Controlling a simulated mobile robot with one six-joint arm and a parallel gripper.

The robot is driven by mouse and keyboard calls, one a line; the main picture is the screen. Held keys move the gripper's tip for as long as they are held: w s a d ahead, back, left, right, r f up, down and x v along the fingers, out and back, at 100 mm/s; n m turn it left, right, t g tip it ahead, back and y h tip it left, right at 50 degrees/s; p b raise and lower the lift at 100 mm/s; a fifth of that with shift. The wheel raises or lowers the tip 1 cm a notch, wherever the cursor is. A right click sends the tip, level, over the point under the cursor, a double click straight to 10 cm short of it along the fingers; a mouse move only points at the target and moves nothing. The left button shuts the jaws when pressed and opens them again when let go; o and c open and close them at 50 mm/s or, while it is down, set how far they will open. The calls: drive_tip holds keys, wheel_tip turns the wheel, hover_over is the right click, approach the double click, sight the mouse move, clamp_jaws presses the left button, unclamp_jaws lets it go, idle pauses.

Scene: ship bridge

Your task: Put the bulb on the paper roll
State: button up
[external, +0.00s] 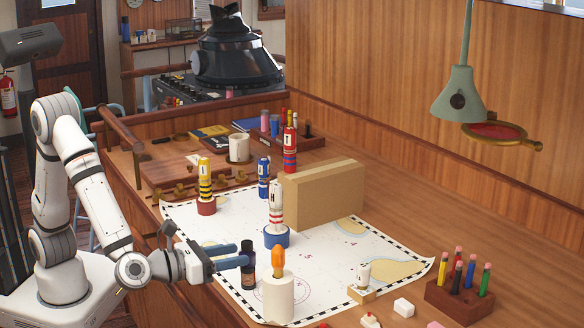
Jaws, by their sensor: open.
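The orange, flame-shaped bulb (278,259) stands upright on top of the white paper roll (279,300), touching its upper end. The roll stands upright on the near part of the chart. My gripper (240,254) is open, with its blue fingers pointing right, to the left of the bulb and apart from it. A dark bottle (248,274) stands by the fingertips; I cannot tell whether they touch it. Nothing is seen held in the gripper.
The chart (330,250) bears several striped lighthouse figures, such as a red-and-white one (276,212). A cardboard box (322,194) stands behind. A pencil block (460,298) and small white blocks are at the right. A lamp (459,92) hangs above.

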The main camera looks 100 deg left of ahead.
drive_tip(key=s+a+f+n+g+h, duration=0.1)
drive_tip(key=s+a+f+n+g, duration=0.1)
drive_tip(key=s+a+n+g, duration=1)
drive_tip(key=s+d+f+n+h, duration=0.1)
drive_tip(key=s+d+n+h, duration=0.1)
drive_tip(key=s+n+h, duration=0.3)
drive_tip(key=s+d+f+n+t+h, duration=0.1)
drive_tip(key=s+d+n+h, duration=0.2)
drive_tip(key=s+n, duration=0.7)
drive_tip(key=shift+s+t+h, duration=0.3)
drive_tip(key=shift+s+h, duration=0.55)
drive_tip(key=shift+h, duration=0.15)
drive_tip(key=shift+f, duration=0.1)
